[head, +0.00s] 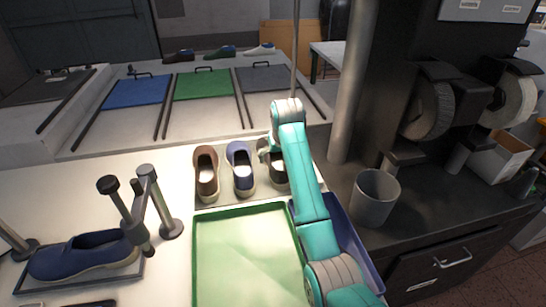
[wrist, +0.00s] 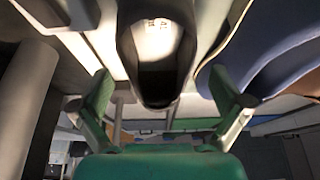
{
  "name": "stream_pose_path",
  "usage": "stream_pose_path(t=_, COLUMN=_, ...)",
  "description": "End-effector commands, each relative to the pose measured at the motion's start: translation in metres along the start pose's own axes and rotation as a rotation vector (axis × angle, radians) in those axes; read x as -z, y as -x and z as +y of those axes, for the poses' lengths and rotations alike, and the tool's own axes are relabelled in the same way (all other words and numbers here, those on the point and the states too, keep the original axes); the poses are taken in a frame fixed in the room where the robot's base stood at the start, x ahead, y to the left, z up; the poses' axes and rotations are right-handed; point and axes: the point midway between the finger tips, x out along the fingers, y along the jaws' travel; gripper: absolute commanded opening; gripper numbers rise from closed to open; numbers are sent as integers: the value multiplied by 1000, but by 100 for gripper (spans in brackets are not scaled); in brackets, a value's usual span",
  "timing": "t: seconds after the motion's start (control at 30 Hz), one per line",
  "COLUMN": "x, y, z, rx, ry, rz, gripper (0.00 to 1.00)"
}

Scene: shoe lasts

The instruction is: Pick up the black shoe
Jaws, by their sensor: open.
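The black shoe (head: 279,178) stands at the right end of a row of three shoes on the pale bench, partly hidden behind my arm in the head view. In the wrist view the black shoe (wrist: 127,48) is close, its dark opening and pale insole facing the camera. My gripper (wrist: 163,88) is open, with one green finger on each side of the shoe's near end. I cannot tell whether the fingers touch it. In the head view my gripper (head: 264,148) is at the shoe's far end, mostly hidden by the arm.
A blue shoe (head: 241,166) stands close left of the black one, then a brown shoe (head: 206,172). A green tray (head: 245,250) lies empty in front, beside a blue bin (head: 345,238). A grey cup (head: 375,197) stands right. A metal stand (head: 150,205) is left.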

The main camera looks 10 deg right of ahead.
Motion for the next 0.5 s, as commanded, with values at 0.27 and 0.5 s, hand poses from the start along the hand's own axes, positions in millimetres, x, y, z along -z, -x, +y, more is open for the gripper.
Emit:
stream_pose_path(t=0.27, x=-3, y=-29, z=3, rx=0, ry=0, rz=-3, gripper=100)
stream_pose_path(t=0.5, x=-3, y=-52, z=3, rx=0, ry=0, rz=0, gripper=100)
